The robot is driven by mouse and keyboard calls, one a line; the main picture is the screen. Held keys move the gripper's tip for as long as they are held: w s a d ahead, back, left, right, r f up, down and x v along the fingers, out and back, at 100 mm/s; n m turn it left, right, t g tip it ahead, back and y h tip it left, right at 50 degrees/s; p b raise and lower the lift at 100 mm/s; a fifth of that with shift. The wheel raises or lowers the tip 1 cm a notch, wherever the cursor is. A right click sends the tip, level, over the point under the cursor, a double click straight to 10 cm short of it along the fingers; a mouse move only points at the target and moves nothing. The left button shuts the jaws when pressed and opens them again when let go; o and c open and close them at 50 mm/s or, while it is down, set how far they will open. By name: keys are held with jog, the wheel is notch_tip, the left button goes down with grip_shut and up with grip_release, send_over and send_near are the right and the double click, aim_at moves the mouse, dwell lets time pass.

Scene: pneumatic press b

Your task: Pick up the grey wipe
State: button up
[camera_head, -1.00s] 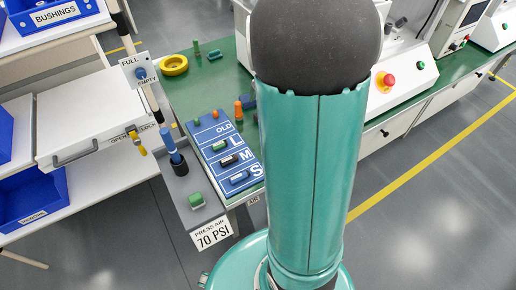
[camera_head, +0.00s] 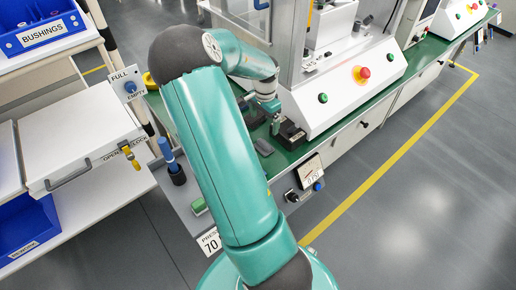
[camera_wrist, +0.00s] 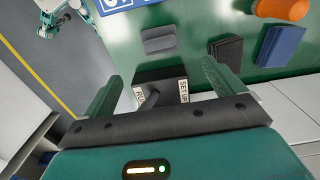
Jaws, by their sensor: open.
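The grey wipe (camera_wrist: 158,40) appears to be the small flat grey piece lying on the green bench top, beyond my fingers in the wrist view. It also shows in the head view (camera_head: 263,147), near the front of the bench. My gripper (camera_wrist: 162,78) is open and empty, with its two green fingers spread. In the head view my gripper (camera_head: 276,122) points down over the bench, beside a dark block. A black switch box (camera_wrist: 160,88) with a lever and RUN and SETUP labels shows between my fingers.
The white press housing (camera_head: 350,90) with red and green buttons stands close to my gripper.

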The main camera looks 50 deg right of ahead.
send_over(265, 143)
notch_tip(265, 143, down, 8)
jog(key=shift+r, duration=0.1)
notch_tip(265, 143, down, 5)
jog(key=shift+w+d+f, duration=0.1)
jog(key=shift+f, duration=0.05)
jog(key=c, duration=1)
